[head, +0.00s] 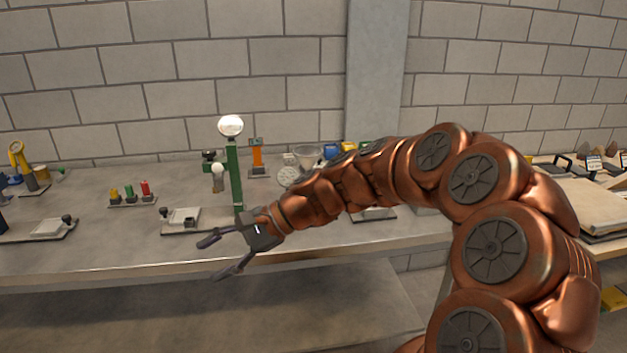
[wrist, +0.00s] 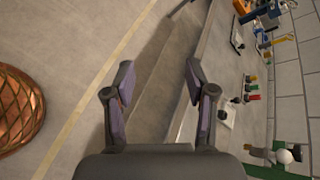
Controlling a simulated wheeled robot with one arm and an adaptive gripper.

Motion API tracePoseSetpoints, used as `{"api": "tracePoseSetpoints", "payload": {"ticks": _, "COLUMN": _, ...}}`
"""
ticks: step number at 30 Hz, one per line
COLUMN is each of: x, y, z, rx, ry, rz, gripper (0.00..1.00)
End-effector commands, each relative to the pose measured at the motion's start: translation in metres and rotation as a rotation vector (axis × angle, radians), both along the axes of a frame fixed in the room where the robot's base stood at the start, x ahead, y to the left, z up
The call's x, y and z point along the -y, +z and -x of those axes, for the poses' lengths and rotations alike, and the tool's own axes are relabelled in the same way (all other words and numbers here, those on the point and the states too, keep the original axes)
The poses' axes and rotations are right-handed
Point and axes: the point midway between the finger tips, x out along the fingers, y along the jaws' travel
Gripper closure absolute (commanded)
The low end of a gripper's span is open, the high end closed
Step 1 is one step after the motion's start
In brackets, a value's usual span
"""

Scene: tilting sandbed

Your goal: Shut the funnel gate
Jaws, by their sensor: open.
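A pale grey funnel-shaped thing (head: 306,153) stands toward the back of the bench, near the middle of the head view. Its lower part is hidden behind a round dial and my arm, and I cannot make out a gate on it. My gripper (head: 213,258) is open and empty, held in front of the bench's front edge, left of and well apart from the funnel. In the wrist view my gripper (wrist: 158,76) shows its two fingers spread with only floor and the bench side beyond them. I cannot see the funnel in the wrist view.
A green post (head: 236,178) with a shiny ball stands just behind my gripper. A white dial (head: 289,177) and an orange post (head: 257,157) are near the funnel. Coloured pegs (head: 129,192) stand to the left.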

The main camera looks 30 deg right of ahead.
Motion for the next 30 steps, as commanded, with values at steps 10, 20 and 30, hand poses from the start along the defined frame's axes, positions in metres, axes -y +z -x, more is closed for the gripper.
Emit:
{"api": "tracePoseSetpoints", "payload": {"ticks": 10, "x": 0.201, "y": 0.011, "z": -0.114, "rx": -0.148, "ry": -0.618, "rz": -0.563, "gripper": 0.44}}
{"api": "tracePoseSetpoints", "payload": {"ticks": 20, "x": 0.351, "y": -0.016, "z": -0.121, "rx": -0.206, "ry": -0.947, "rz": -0.881, "gripper": 0.44}}
{"api": "tracePoseSetpoints", "payload": {"ticks": 30, "x": 0.352, "y": -0.018, "z": -0.145, "rx": -0.211, "ry": -0.97, "rz": -0.904, "gripper": 0.44}}
